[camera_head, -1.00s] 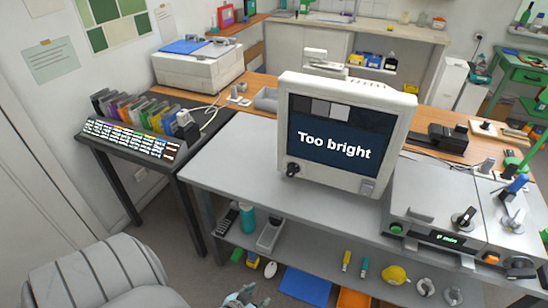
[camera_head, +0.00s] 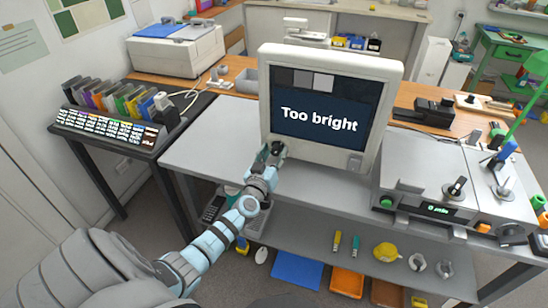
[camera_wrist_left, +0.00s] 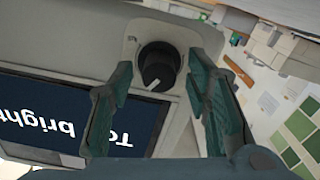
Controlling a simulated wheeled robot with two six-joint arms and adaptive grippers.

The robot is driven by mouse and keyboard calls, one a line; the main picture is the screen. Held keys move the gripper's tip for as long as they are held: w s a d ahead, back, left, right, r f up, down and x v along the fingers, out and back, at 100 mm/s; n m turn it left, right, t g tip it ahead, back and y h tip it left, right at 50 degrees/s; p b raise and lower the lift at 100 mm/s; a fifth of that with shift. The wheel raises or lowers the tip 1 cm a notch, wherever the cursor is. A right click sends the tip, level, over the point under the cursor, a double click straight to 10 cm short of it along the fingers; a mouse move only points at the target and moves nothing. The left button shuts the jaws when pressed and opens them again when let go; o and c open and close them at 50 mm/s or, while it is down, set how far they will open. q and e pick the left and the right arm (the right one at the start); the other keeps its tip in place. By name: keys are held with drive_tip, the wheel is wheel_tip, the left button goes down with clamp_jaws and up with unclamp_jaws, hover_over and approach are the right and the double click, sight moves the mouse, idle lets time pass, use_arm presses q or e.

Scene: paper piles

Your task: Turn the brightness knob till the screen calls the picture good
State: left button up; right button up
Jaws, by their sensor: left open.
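The monitor (camera_head: 392,90) stands on the grey bench, and its dark screen (camera_head: 318,122) reads "Too bright" below a row of grey shades. The black brightness knob (camera_wrist_left: 158,66), with a white pointer line, sits on the monitor's light front panel in the left wrist view. My left gripper (camera_head: 272,150) is at the lower left corner of the monitor, in front of the knob. In the left wrist view its two green fingers (camera_wrist_left: 165,75) are open, one on each side of the knob, with gaps showing. The knob is mostly hidden in the head view. My right gripper is not in view.
The grey bench top (camera_head: 215,135) is clear left of the monitor. A machine with a green display (camera_head: 440,209) stands to the right. A rack of coloured folders (camera_head: 110,97) is on the dark table at left. The lower shelf holds trays and small items.

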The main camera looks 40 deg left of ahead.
use_arm(q)
drive_tip(key=shift+w, duration=0.15)
clamp_jaws()
drive_tip(key=shift+n, duration=1.5)
drive_tip(key=shift+n+p, duration=0.35)
drive_tip(key=shift+n, duration=1.05)
unclamp_jaws()
